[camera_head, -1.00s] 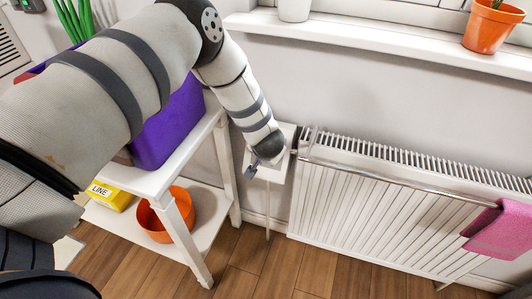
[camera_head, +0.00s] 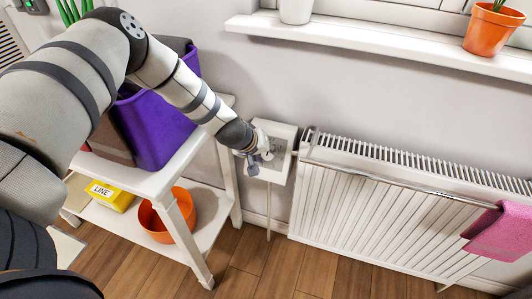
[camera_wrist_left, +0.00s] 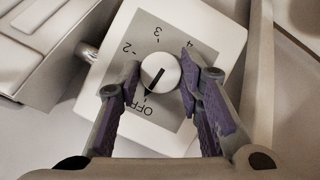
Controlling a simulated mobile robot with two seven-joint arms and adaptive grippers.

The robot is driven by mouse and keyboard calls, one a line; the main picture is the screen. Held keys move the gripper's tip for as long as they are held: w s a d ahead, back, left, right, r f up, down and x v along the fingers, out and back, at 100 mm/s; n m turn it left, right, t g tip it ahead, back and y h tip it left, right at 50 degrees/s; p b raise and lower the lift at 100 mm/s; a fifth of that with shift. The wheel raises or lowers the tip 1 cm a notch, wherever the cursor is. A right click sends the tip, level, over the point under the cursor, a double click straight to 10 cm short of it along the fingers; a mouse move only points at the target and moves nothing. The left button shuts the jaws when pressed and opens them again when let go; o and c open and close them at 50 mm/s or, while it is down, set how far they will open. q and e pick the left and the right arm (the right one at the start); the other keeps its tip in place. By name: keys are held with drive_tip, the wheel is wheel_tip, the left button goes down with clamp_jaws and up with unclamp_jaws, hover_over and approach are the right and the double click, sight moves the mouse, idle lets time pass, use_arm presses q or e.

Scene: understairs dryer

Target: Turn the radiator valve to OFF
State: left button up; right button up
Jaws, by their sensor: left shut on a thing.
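The radiator valve (camera_head: 284,132) is a white box at the left end of the radiator. The round white knob (camera_wrist_left: 168,68) has a black pointer line that runs down-left toward the OFF mark (camera_wrist_left: 137,108). My left gripper (camera_head: 262,155) is at the front of the valve. In the left wrist view its fingers (camera_wrist_left: 160,83) are on either side of the knob, shut on it. The fingers partly cover the plate's sides. My right gripper is not in view.
The white radiator (camera_head: 370,210) stands right of the valve with a pink towel (camera_head: 497,235) on its rail. A white shelf unit (camera_head: 187,240) with a purple bin (camera_head: 155,125) and an orange bowl (camera_head: 183,215) stands close on the left. A windowsill (camera_head: 380,45) runs above.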

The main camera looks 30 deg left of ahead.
use_arm(q)
drive_tip(key=shift+w+a+r+n, duration=0.1)
drive_tip(key=shift+a+n, duration=0.05)
drive_tip(key=shift+n, duration=0.35)
idle(0.3)
drive_tip(key=o, duration=1.2)
drive_tip(key=shift+h, duration=0.3)
drive_tip(key=shift+c, duration=0.2)
drive_tip(key=v, duration=1.2)
drive_tip(key=shift+s, duration=0.25)
